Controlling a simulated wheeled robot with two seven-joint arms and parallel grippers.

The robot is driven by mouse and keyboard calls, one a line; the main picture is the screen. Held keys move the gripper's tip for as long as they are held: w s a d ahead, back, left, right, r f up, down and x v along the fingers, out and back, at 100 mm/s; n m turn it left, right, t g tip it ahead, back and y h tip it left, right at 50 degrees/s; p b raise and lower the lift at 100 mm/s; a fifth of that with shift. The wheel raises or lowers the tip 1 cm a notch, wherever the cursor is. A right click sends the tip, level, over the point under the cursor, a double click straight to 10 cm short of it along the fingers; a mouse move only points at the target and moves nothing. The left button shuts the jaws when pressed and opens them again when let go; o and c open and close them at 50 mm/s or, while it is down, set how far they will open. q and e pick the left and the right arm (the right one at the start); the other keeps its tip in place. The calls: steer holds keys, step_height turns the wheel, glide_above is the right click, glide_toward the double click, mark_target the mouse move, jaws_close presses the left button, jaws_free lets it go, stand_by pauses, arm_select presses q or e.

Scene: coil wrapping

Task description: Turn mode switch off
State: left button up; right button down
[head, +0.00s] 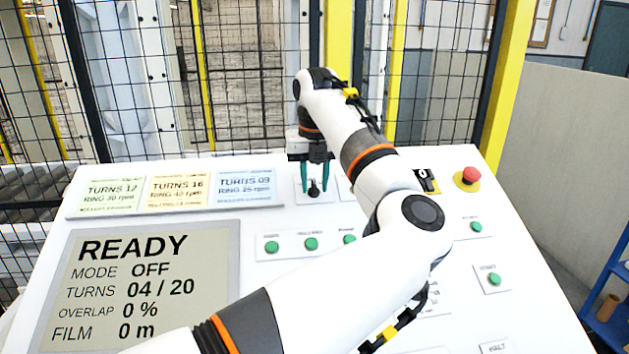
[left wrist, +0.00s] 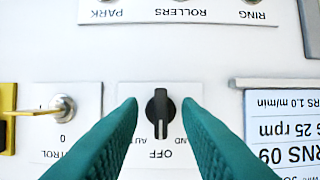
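The mode switch is a black rotary knob (left wrist: 160,113) on a white plate. In the left wrist view its narrow end points down the picture toward the OFF label. In the head view the knob (head: 313,188) shows just below my left gripper (head: 314,180). The gripper's green fingers (left wrist: 160,106) stand on either side of the knob, with a gap on both sides; it is open and empty. The display (head: 140,285) reads READY, MODE OFF, TURNS 04 / 20, OVERLAP 0 % and FILM 0 m. My right gripper is not in view.
A key switch (left wrist: 62,108) sits beside the mode switch. A red emergency button (head: 468,176) and green buttons (head: 311,244) are on the panel. Recipe cards (head: 180,190) lie at its left. A wire-mesh fence (head: 245,80) stands behind. My left arm covers the panel's middle.

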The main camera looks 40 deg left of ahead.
mark_target(315, 191)
arm_select(q)
step_height(315, 191, up, 12)
steer(key=d+b, duration=0.1)
steer(key=b, duration=0.1)
steer(key=shift+s+f, duration=0.15)
steer(key=shift+s, duration=0.3)
